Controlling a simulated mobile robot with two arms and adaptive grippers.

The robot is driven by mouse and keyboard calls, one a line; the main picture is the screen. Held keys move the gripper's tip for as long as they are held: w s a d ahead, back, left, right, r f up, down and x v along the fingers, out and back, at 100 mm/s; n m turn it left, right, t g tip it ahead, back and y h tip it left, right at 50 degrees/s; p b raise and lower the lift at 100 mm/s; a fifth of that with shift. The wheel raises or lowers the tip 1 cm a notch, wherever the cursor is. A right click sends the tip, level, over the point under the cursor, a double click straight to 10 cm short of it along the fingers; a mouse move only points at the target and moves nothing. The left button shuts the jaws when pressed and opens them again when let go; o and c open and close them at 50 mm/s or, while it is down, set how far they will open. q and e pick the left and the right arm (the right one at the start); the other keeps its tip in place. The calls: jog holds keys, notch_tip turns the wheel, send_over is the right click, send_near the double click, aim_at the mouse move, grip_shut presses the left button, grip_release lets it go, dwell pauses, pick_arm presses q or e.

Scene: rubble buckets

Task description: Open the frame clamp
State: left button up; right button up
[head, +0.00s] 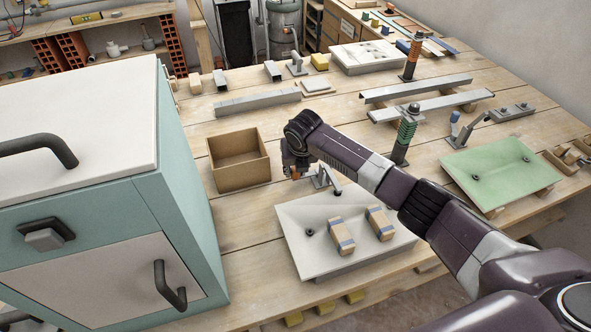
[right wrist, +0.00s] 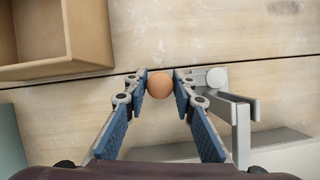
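The frame clamp (head: 325,178) is a grey metal toggle clamp at the back edge of a white panel (head: 313,263). Its grey metal parts also show right of the fingers in the right wrist view (right wrist: 240,115). My right gripper (head: 295,171) points down beside the clamp, partly hidden by its own wrist. In the right wrist view, a round orange-brown knob (right wrist: 160,86) fills the gap between the fingertips, which look closed on its two sides. The link between knob and clamp is not clear. My left gripper is out of view.
An open cardboard box (head: 240,165) stands left of my right gripper. Two wooden blocks with blue bands (head: 341,236) lie on the white panel. A teal cabinet (head: 178,190) stands at the left. Another clamp (head: 467,130) is by a green panel (head: 500,173).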

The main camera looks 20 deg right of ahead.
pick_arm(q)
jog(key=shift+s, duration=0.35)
pick_arm(e)
grip_shut()
